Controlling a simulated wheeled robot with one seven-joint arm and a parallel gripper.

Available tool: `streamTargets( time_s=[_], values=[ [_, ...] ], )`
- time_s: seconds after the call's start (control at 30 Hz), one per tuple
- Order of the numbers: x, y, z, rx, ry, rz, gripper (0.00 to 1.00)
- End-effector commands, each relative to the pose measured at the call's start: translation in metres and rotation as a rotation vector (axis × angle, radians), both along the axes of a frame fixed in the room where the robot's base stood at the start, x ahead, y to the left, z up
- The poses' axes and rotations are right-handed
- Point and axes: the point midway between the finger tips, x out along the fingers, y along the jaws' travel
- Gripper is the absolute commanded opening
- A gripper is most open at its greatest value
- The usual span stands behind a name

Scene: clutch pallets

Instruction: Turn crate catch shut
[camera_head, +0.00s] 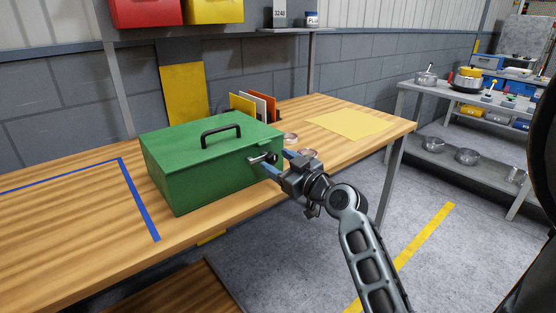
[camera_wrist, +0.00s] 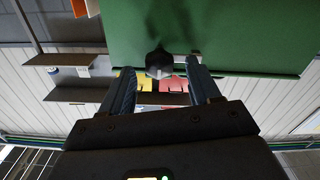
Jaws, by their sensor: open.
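The green crate (camera_head: 195,165) sits on the wooden workbench with its lid down and a black handle on top. Its catch (camera_head: 263,158), a small dark and metal part, sticks out from the crate's right side. My gripper (camera_head: 279,161) is open beside that side, its two blue fingers pointing at the catch. In the wrist view the catch (camera_wrist: 159,62) shows as a dark knob between the spread fingertips (camera_wrist: 160,72), against the green crate wall (camera_wrist: 225,35). I cannot tell whether either finger touches it. The catch's far side is hidden.
The workbench (camera_head: 75,215) has blue tape lines (camera_head: 140,205) at left. Upright coloured folders (camera_head: 262,106) and small round items (camera_head: 291,138) stand behind the crate. A yellow sheet (camera_head: 350,123) lies at right. A grey shelf unit (camera_head: 440,110) stands farther right; floor between is clear.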

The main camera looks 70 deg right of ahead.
Motion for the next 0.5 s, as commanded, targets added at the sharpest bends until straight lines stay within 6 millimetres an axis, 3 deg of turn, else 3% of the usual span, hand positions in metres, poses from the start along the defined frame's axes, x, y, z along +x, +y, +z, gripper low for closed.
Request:
streamTargets(
  time_s=[0.37,0.5],
  values=[
    [0.0056,-0.0032,-0.0005,0.001,0.001,0.0,0.62],
    [0.0055,-0.0031,-0.0006,0.001,0.001,0.0,0.48]
  ],
)
